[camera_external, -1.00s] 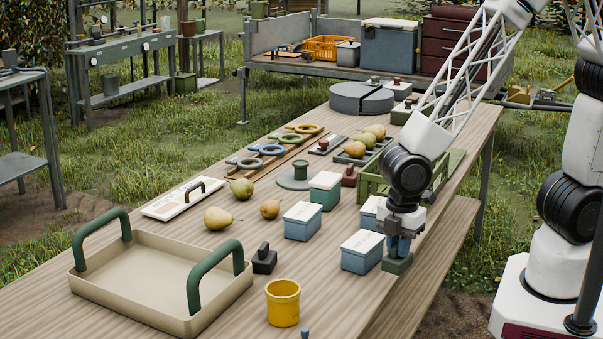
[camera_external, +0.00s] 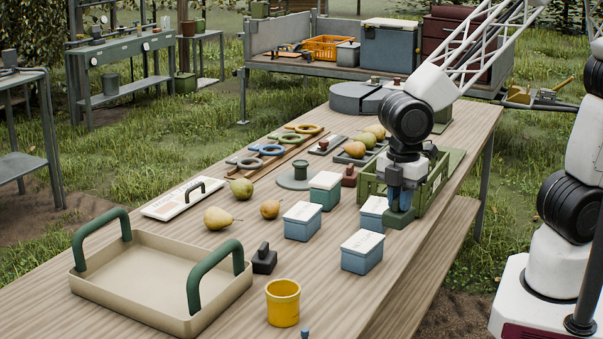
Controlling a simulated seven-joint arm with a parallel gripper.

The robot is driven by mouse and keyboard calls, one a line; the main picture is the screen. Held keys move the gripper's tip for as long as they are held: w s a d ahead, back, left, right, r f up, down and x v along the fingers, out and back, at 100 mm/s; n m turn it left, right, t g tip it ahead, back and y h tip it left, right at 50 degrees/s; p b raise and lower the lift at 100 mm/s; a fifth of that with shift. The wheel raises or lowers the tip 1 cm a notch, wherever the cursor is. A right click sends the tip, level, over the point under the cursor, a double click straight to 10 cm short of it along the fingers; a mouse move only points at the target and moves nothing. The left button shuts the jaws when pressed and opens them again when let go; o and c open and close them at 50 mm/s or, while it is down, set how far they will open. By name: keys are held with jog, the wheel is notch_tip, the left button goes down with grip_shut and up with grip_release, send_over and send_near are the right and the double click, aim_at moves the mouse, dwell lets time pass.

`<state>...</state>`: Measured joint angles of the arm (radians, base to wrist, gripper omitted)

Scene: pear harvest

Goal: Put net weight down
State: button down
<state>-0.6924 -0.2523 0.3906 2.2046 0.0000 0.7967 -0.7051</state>
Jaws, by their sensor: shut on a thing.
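The net weight appears to be the small dark green block (camera_external: 397,219) under my gripper (camera_external: 400,203). My gripper points down and is shut on it. The block is just in front of the green crate (camera_external: 433,196) and right of a blue box with a white lid (camera_external: 373,212). I cannot tell whether its base touches the table or hangs slightly above it. My gripper hides part of the crate's near side.
Another blue box (camera_external: 362,251) stands in front, with more lidded boxes (camera_external: 303,222) to the left. A beige tray (camera_external: 160,275) and yellow cup (camera_external: 283,303) are at the near end. Loose pears (camera_external: 219,218) lie mid-table. Bare wood (camera_external: 335,285) shows around the front box.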

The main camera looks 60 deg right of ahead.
jog(key=shift+w+a+r, duration=0.15)
jog(key=shift+w+a, duration=0.3)
jog(key=shift+w, duration=0.15)
jog(key=shift+w+a+r, duration=0.15)
jog(key=shift+w+a, duration=0.25)
jog(key=shift+w, duration=0.15)
jog(key=w+a+r+n, duration=0.1)
jog(key=w+a+r, duration=0.1)
jog(key=w+a, duration=0.65)
jog(key=w+a+r, duration=0.1)
jog(key=w+a, duration=0.5)
jog(key=w, duration=0.6)
jog(key=n, duration=0.1)
send_over(144, 295)
notch_tip(144, 295, down, 9)
jog(key=shift+f, duration=3.05)
jog(key=shift+f, duration=0.1)
jog(key=shift+f, duration=1.75)
jog(key=shift+f, duration=0.15)
